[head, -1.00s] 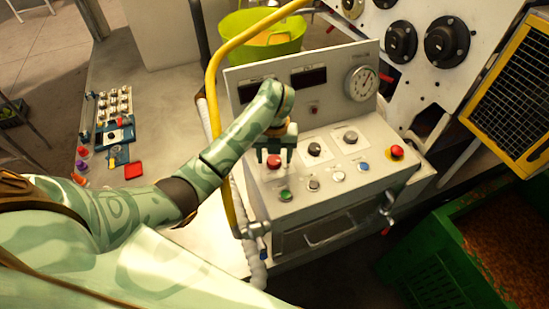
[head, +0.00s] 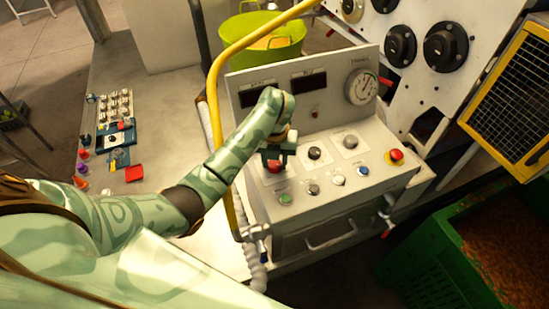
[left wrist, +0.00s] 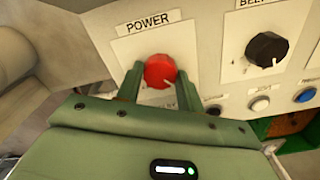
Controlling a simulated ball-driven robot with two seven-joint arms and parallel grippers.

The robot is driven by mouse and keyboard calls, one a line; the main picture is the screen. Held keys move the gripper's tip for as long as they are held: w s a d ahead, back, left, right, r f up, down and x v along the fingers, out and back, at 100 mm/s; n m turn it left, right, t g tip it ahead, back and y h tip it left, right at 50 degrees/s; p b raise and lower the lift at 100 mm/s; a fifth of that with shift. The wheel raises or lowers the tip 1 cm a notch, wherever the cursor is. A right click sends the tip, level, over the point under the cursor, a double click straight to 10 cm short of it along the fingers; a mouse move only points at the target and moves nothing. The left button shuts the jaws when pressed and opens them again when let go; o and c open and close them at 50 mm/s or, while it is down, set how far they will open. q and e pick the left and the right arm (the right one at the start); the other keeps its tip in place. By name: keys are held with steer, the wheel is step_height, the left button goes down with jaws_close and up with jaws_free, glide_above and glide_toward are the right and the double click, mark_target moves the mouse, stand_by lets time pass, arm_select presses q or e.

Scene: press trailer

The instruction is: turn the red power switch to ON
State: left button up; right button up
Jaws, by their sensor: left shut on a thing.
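The red power switch (head: 275,168) is a round knob on the left of the light control panel (head: 330,190). In the left wrist view the red knob (left wrist: 160,71) sits under the "POWER" label (left wrist: 148,21), with a white mark at its lower right edge. My left gripper (head: 274,158) is shut on the knob, one green finger on each side, as the left wrist view also shows (left wrist: 157,80). The ON and OFF markings cannot be read. My right gripper is not in view.
Two black knobs (head: 314,153) (head: 350,142), several push buttons (head: 338,180) and a red emergency button (head: 396,155) share the panel. A green crate (head: 440,272) stands at lower right.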

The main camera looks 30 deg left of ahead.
arm_select(q)
steer(key=m+p, duration=0.2)
steer(key=m, duration=0.1)
steer(key=shift+r, duration=0.2)
steer(key=m+p, duration=0.2)
steer(key=m, duration=0.2)
steer(key=shift+m+p, duration=0.3)
steer(key=shift+p, duration=0.1)
steer(key=m+p, duration=0.2)
steer(key=m, duration=0.2)
steer(key=shift+m, duration=0.3)
steer(key=m+p, duration=0.1)
steer(key=m, duration=0.3)
steer(key=shift+f+m+p, duration=0.1)
steer(key=shift+m+p, duration=0.2)
steer(key=shift+p, duration=0.1)
steer(key=shift+w, duration=0.1)
steer(key=o, duration=1)
